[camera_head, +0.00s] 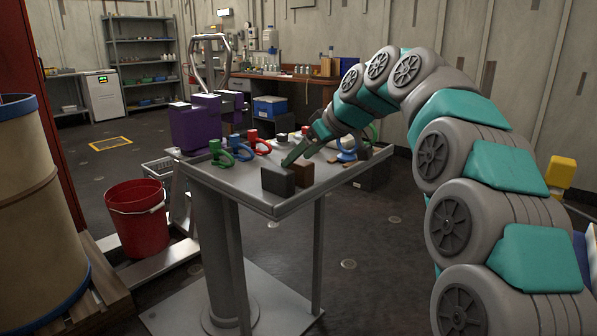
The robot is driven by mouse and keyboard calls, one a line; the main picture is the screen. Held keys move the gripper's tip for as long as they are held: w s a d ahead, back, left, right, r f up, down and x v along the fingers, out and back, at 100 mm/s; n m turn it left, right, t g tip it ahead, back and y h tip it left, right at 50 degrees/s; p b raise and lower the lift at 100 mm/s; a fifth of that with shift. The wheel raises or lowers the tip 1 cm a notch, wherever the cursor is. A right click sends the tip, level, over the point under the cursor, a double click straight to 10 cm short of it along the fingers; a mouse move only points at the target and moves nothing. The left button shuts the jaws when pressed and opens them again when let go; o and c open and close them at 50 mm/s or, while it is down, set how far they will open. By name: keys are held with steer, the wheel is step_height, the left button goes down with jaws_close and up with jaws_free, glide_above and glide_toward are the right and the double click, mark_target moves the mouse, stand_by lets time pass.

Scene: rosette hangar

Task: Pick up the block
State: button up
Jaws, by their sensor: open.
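Two blocks stand side by side at the near corner of the grey table (245,189). One is a dark grey block (278,180); the other is a smaller brown block (303,173) just right of and behind it. My gripper (297,162) reaches in from the right and points down, with its fingers spread, just above and behind the blocks. Nothing shows between the fingers. I cannot tell whether a fingertip touches either block.
Green (220,153), blue (239,150) and red (258,143) handled items stand left of my gripper. A blue-and-white item (347,151) is to its right. A purple machine (195,125) stands at the back left. A red bucket (138,218) is left of the table.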

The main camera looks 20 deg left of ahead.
mark_target(290, 167)
steer(key=shift+x, duration=2.75)
steer(key=shift+w+d+f, duration=0.1)
steer(key=shift+d, duration=0.05)
steer(key=shift+c, duration=0.2)
jaws_close()
